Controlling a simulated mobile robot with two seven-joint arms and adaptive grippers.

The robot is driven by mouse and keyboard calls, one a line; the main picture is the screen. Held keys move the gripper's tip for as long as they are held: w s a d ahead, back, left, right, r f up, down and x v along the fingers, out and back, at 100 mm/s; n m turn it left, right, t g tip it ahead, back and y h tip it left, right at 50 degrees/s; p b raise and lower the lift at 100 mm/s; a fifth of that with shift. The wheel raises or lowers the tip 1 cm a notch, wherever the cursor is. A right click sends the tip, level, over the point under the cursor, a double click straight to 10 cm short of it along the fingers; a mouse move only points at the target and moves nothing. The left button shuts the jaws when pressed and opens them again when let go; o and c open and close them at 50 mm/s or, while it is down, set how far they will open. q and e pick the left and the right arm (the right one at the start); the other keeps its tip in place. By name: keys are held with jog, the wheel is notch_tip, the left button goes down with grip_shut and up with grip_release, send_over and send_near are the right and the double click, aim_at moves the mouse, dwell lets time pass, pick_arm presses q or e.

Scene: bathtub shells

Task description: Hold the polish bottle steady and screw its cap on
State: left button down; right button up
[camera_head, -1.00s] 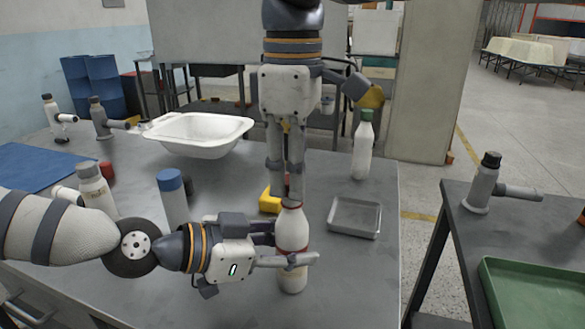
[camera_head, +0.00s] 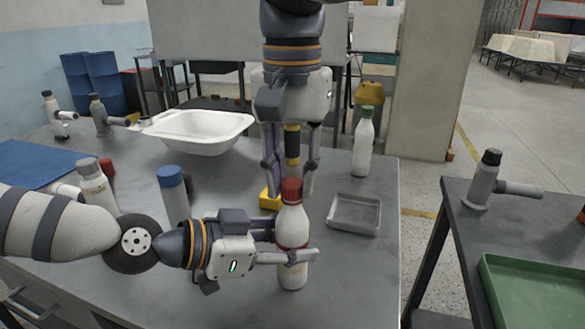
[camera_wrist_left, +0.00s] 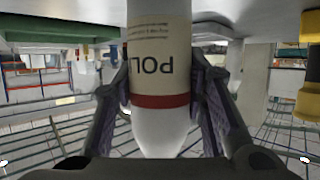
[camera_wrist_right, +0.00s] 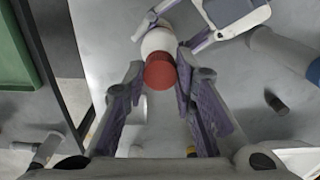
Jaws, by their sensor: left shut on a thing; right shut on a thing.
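The polish bottle (camera_head: 292,228) is white with a red band and stands upright near the table's front right. Its beige label with "POL" shows upside down in the left wrist view (camera_wrist_left: 160,55). My left gripper (camera_head: 290,257) is shut around the bottle's body from the left. The red cap (camera_head: 291,190) sits at the bottle's top; it also shows in the right wrist view (camera_wrist_right: 160,72). My right gripper (camera_wrist_right: 160,78) points down from above, its fingers on either side of the cap, shut on it. The joint between cap and neck is not clear.
A grey tray (camera_head: 355,228) and a green-capped bottle (camera_head: 364,140) stand to the right. A blue-capped bottle (camera_head: 173,195) is behind my left arm. A yellow object (camera_head: 268,200) lies behind the polish bottle. A white basin (camera_head: 200,133) stands farther back.

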jog(key=m, duration=0.5)
jog(key=o, duration=0.7)
jog(key=shift+r, duration=0.15)
notch_tip(320, 180, up, 4)
jog(key=shift+a+r, duration=0.1)
jog(key=shift+r, duration=0.05)
jog(key=shift+c, duration=0.5)
